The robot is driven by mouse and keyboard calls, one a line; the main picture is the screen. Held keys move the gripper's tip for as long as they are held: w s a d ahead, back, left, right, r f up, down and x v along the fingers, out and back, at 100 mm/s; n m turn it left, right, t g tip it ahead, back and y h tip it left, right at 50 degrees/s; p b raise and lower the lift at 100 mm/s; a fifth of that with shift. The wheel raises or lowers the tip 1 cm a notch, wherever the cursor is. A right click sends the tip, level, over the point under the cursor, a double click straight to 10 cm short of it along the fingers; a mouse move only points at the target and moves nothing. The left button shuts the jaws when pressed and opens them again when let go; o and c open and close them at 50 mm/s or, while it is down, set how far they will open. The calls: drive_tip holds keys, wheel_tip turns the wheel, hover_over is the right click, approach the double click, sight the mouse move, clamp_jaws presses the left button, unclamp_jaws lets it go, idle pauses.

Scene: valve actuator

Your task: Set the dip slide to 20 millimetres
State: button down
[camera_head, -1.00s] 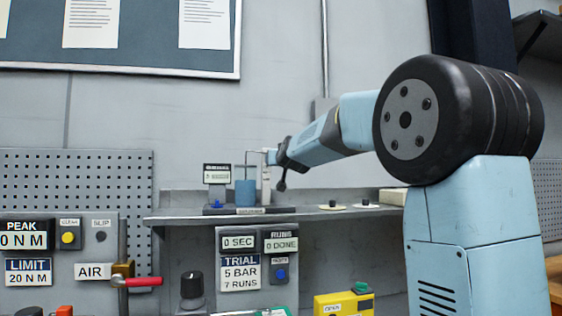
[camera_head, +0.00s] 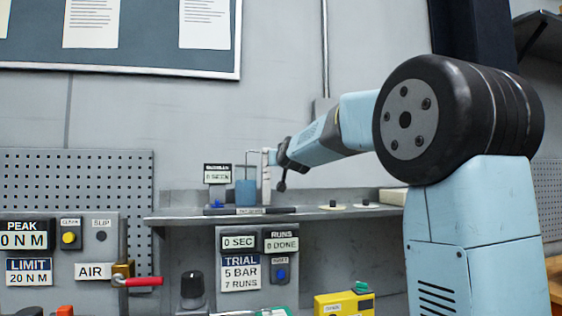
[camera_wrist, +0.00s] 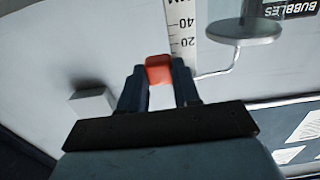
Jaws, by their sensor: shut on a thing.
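The dip slide, an orange-red block (camera_wrist: 159,69), is between the fingers of my gripper (camera_wrist: 159,82) in the wrist view. My gripper is shut on it. The slide sits against the white millimetre scale (camera_wrist: 180,15), beside and slightly below the printed 20 in the picture; its exact reading is hidden. A thin bent tube (camera_wrist: 234,60) shows right of the scale. In the head view the scale post (camera_head: 266,178) stands on the shelf next to a blue water vessel (camera_head: 245,193), and my gripper (camera_head: 273,157) reaches its upper part from the right.
The bubbles sign (camera_head: 217,173) stands left of the vessel and also shows in the wrist view (camera_wrist: 289,8). The shelf (camera_head: 180,217) holds two small pale discs right of the post. A panel with displays (camera_head: 255,265) is below. The pegboard (camera_head: 75,175) is at left.

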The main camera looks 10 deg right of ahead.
drive_tip(key=shift+f, duration=0.8)
drive_tip(key=c, duration=0.8)
unclamp_jaws()
drive_tip(key=s, duration=1.3)
drive_tip(key=shift+s, duration=0.4)
drive_tip(key=shift+f, duration=0.15)
drive_tip(key=s+d+f+g, duration=0.1)
drive_tip(key=s+f+g, duration=1.1)
drive_tip(key=s+f, duration=1.8)
drive_tip(key=s, duration=0.3)
drive_tip(key=shift+s+d+f, duration=0.15)
drive_tip(key=shift+d, duration=0.25)
